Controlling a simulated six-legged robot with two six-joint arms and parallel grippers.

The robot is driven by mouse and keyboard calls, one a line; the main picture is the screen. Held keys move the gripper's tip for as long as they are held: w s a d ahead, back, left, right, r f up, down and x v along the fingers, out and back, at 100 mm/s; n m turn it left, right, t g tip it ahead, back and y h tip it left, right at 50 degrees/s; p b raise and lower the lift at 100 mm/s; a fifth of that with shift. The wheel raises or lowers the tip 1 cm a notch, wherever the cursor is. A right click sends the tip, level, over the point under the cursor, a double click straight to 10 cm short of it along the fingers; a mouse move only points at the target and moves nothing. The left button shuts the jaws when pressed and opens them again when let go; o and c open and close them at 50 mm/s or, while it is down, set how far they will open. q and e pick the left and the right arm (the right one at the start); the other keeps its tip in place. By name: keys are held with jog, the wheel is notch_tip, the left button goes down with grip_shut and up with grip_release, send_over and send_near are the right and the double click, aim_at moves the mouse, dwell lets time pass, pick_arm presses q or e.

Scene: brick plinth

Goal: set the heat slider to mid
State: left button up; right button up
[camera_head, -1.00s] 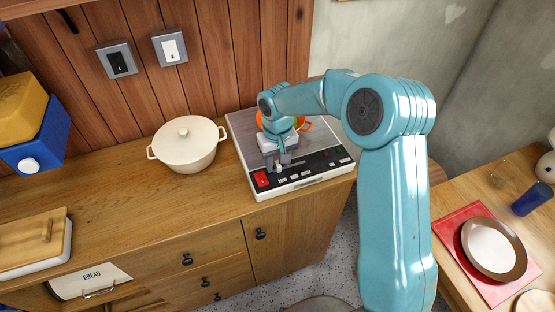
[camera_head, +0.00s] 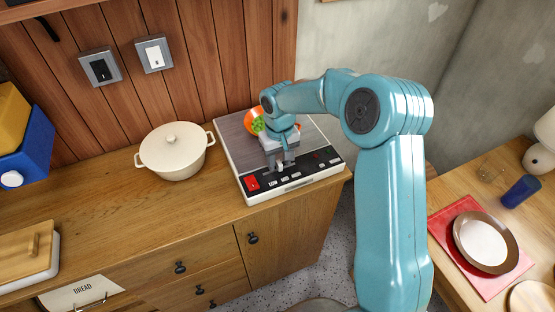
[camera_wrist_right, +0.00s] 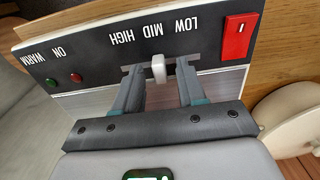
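The heat slider's white knob (camera_wrist_right: 158,68) stands up from the dark control panel of the cooker (camera_head: 310,181). In the right wrist view it sits roughly level with the MID label (camera_wrist_right: 152,29), between LOW and HIGH. My right gripper (camera_wrist_right: 158,72) is around the knob, one finger on each side, with a visible gap to both fingers. In the head view the right gripper (camera_head: 280,167) points down at the panel, right of the red switch (camera_head: 252,183). My left gripper is not in view.
An orange pot (camera_head: 253,122) with something green stands on the cooker behind my wrist, partly hidden. A cream lidded pot (camera_head: 174,154) stands left of the cooker. Wooden counter is clear in front of that pot. A table with a plate (camera_head: 483,243) is at right.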

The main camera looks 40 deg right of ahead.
aim_at(280, 163)
notch_tip(280, 163, up, 16)
jog(key=shift+r, duration=0.2)
dwell(0.4)
jog(key=shift+s+d+f, duration=0.1)
jog(key=shift+s, duration=0.05)
dwell(0.5)
